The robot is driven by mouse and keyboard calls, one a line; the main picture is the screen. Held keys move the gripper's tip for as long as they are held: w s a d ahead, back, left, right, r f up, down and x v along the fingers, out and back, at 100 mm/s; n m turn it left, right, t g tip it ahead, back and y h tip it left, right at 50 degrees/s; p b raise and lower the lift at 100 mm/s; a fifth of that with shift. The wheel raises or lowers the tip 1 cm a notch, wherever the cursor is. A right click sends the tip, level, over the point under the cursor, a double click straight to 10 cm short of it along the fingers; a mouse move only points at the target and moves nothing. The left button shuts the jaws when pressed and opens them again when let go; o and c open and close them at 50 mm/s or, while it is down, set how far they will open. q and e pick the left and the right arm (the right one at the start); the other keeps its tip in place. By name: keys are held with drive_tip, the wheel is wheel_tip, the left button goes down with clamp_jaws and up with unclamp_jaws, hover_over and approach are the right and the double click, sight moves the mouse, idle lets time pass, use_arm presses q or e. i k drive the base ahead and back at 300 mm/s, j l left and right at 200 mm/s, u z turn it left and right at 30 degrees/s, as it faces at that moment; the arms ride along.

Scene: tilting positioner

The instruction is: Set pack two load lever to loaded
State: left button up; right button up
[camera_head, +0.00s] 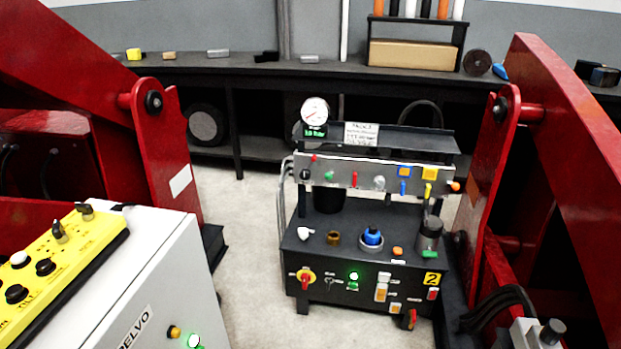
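Pack two (370,265) is the black unit with a yellow "2" plate (431,279) on its front, standing in the middle between red machine frames. A grey valve panel (345,181) runs across it, with several small levers: a red lever (354,172), a green lever (328,176), a white-grey lever (379,183), a blue lever (403,188) and a yellow lever (428,190). The labels are too small to read, so I cannot tell which is the load lever or its setting. Neither of my grippers is in view.
A gauge (315,111) stands above the panel. Red frames flank the pack: left frame (165,140), right frame (495,150). A white cabinet (150,275) with a yellow control panel (60,265) fills the lower left. Pale floor (240,240) is clear between cabinet and pack.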

sight(329, 176)
drive_tip(key=k, duration=0.65)
drive_tip(key=u, duration=1.35)
drive_tip(key=i+l, duration=0.2)
drive_tip(key=l, duration=0.2)
drive_tip(key=i+l, duration=0.2)
drive_tip(key=l, duration=0.2)
drive_tip(key=i+l, duration=0.2)
drive_tip(key=l, duration=0.2)
drive_tip(key=i+l, duration=0.2)
drive_tip(key=l, duration=0.2)
drive_tip(key=i+l, duration=0.2)
drive_tip(key=l, duration=0.2)
drive_tip(key=i+l, duration=0.2)
drive_tip(key=l, duration=0.2)
